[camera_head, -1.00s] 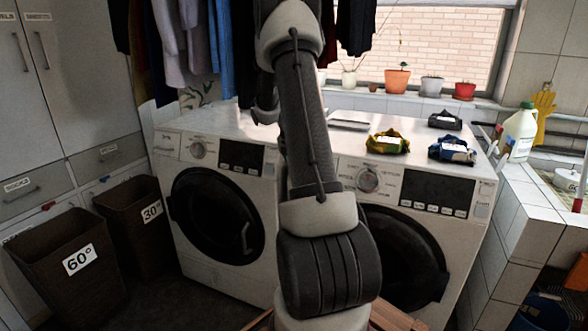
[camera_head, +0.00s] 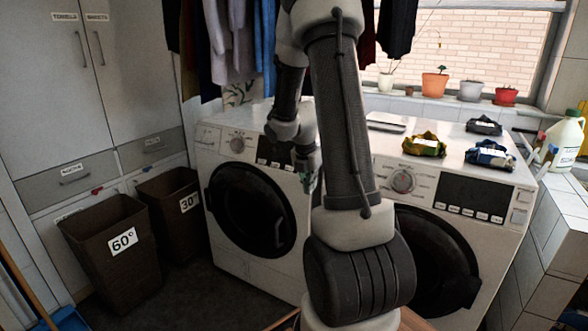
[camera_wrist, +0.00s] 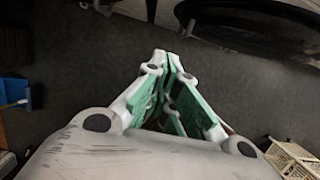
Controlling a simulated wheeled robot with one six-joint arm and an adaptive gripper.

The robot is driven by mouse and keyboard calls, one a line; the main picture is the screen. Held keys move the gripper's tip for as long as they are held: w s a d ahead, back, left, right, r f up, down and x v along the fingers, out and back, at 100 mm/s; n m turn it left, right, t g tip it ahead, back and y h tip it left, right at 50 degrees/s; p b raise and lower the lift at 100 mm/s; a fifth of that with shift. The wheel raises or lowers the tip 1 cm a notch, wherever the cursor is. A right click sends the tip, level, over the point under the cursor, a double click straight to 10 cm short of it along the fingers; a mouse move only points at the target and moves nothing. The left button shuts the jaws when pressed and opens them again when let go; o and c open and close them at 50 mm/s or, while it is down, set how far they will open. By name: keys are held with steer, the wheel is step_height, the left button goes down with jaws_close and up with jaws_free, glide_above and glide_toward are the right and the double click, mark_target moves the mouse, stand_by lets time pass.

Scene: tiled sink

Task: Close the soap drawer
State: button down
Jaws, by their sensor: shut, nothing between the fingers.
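Two white washing machines stand side by side. The left machine (camera_head: 222,175) shows its soap drawer front (camera_head: 208,136) at its upper left corner, and I cannot tell whether it sticks out. The soap drawer of the right machine (camera_head: 510,258) is hidden behind my arm. My gripper (camera_head: 308,184) hangs in front of the left machine, right of its round door (camera_head: 250,210) and below its dark panel. In the wrist view my gripper (camera_wrist: 166,62) has its green-padded fingers together with nothing between them, above the dark floor.
Brown laundry baskets marked 60° (camera_head: 112,255) and 30° (camera_head: 170,215) stand at the left. Clothes (camera_head: 235,50) hang above the machines. A pale crate (camera_wrist: 290,160) shows at the wrist view's lower right. Floor before the left machine is clear.

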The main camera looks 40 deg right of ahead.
steer(key=s+a+r, duration=0.2)
steer(key=s+a, duration=0.1)
steer(key=a, duration=0.5)
step_height(320, 180, up, 9)
steer(key=s+a+m, duration=0.2)
steer(key=m, duration=0.2)
steer(key=shift+s+f, duration=0.15)
steer(key=shift+a+m, duration=0.1)
steer(key=shift+m, duration=0.2)
